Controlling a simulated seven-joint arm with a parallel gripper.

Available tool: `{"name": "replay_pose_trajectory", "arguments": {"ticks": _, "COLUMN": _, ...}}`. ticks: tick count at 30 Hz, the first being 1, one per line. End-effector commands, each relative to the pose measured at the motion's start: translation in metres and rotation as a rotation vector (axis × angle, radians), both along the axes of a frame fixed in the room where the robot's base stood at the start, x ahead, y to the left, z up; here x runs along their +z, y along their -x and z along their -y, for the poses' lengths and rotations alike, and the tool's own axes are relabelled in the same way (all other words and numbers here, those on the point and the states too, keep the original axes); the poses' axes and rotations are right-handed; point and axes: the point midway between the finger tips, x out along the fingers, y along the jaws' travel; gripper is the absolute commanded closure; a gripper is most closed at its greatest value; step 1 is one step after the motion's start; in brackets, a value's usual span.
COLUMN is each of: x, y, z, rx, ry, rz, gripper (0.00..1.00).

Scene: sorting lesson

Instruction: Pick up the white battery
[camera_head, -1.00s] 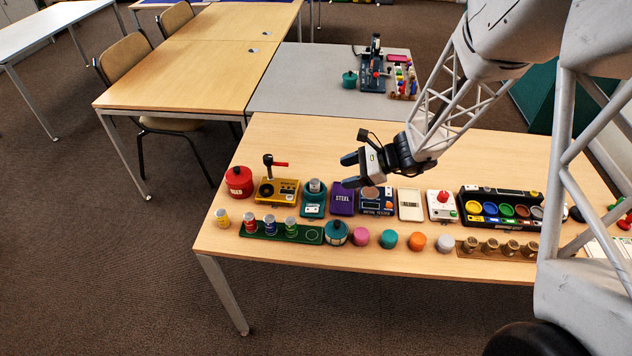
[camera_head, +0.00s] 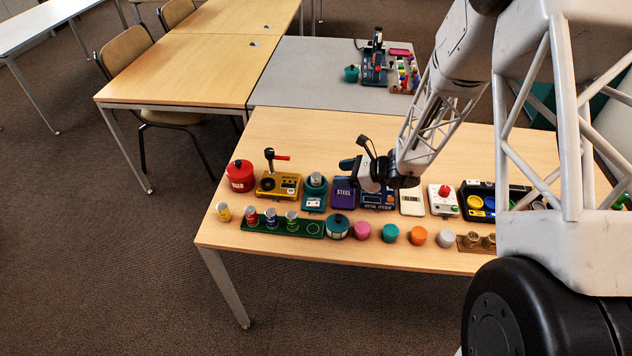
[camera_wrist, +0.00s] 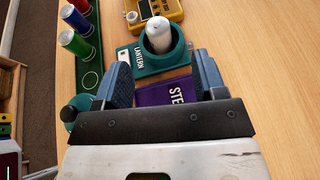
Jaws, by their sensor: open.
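The white battery (camera_wrist: 158,34) stands upright in the round holder of the teal lantern base (camera_wrist: 150,62) in the wrist view. In the head view the battery (camera_head: 316,179) shows as a pale top in the teal base (camera_head: 314,201). My gripper (camera_head: 350,166) is above the table, to the right of the battery and over the purple steel box (camera_head: 343,194). In the wrist view my gripper (camera_wrist: 162,80) is open and empty, its blue fingers apart, with the battery ahead of them and not between them.
A yellow device (camera_head: 278,186) with a lever stands left of the lantern base. Coloured cylinders (camera_head: 390,233) line the front edge. The table's back area is clear.

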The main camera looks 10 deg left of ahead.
Motion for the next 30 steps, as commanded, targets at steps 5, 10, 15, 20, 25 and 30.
{"name": "replay_pose_trajectory", "arguments": {"ticks": 5, "x": -0.005, "y": -0.002, "z": -0.011, "rx": 0.001, "ry": 0.000, "rz": 0.000, "gripper": 0.36}}
{"name": "replay_pose_trajectory", "arguments": {"ticks": 10, "x": -0.008, "y": -0.003, "z": -0.021, "rx": 0.001, "ry": 0.000, "rz": 0.000, "gripper": 0.36}}
{"name": "replay_pose_trajectory", "arguments": {"ticks": 15, "x": -0.009, "y": -0.003, "z": -0.022, "rx": 0.000, "ry": 0.000, "rz": 0.000, "gripper": 0.36}}
{"name": "replay_pose_trajectory", "arguments": {"ticks": 20, "x": -0.009, "y": -0.003, "z": -0.022, "rx": 0.000, "ry": 0.000, "rz": 0.000, "gripper": 0.36}}
{"name": "replay_pose_trajectory", "arguments": {"ticks": 25, "x": -0.010, "y": -0.003, "z": -0.027, "rx": 0.001, "ry": 0.000, "rz": 0.000, "gripper": 0.36}}
{"name": "replay_pose_trajectory", "arguments": {"ticks": 30, "x": -0.015, "y": -0.004, "z": -0.040, "rx": 0.003, "ry": 0.000, "rz": -0.001, "gripper": 0.36}}
